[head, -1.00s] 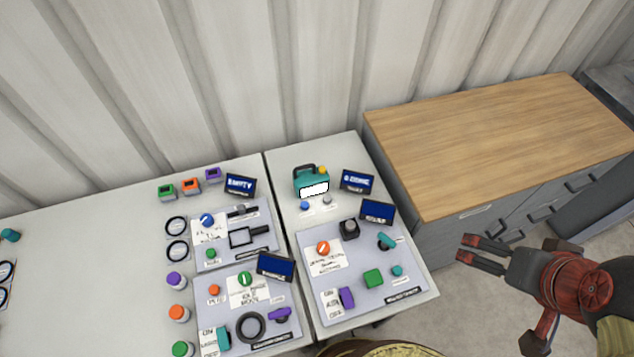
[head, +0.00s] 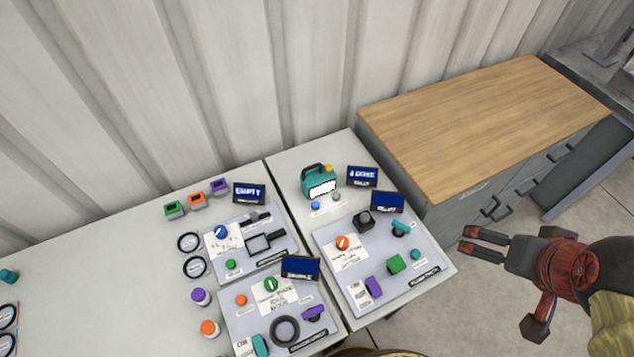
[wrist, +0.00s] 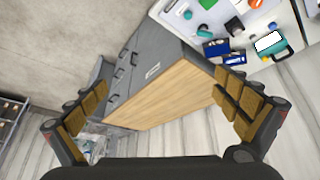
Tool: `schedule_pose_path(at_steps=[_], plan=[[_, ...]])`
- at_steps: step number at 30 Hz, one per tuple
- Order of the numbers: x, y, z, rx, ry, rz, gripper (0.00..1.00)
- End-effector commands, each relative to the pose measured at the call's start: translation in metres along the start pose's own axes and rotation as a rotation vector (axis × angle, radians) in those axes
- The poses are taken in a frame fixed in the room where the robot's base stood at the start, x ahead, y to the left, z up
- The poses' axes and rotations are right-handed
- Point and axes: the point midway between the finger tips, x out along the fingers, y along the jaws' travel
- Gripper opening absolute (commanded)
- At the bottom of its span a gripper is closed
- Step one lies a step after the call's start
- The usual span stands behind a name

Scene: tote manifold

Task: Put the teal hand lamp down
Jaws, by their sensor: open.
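The teal hand lamp (head: 318,184) stands upright at the back of the right-hand white table, with a dark handle on top and a bright white front panel. It also shows in the wrist view (wrist: 270,45) at the upper right. My gripper (head: 468,240) is open and empty. It hangs over the floor to the right of the table, well apart from the lamp. In the wrist view its two fingers (wrist: 160,112) are spread wide with nothing between them.
A wood-topped grey cabinet (head: 480,125) stands right of the tables, its top bare. A grey panel (head: 345,285) with knobs and blocks lies in front of the lamp. Small dark screens (head: 362,177) stand beside it. Another panel (head: 235,325) is on the left table.

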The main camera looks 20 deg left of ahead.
Motion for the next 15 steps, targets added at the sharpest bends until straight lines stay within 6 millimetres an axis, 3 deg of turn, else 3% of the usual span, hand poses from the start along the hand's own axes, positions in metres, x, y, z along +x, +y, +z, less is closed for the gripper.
schedule_pose_path(at_steps=[8, 15], plan=[[0.033, -0.015, -0.041, -0.067, 0.035, 0.001, 1.0], [0.08, -0.048, -0.087, -0.16, 0.089, -0.019, 1.0]])
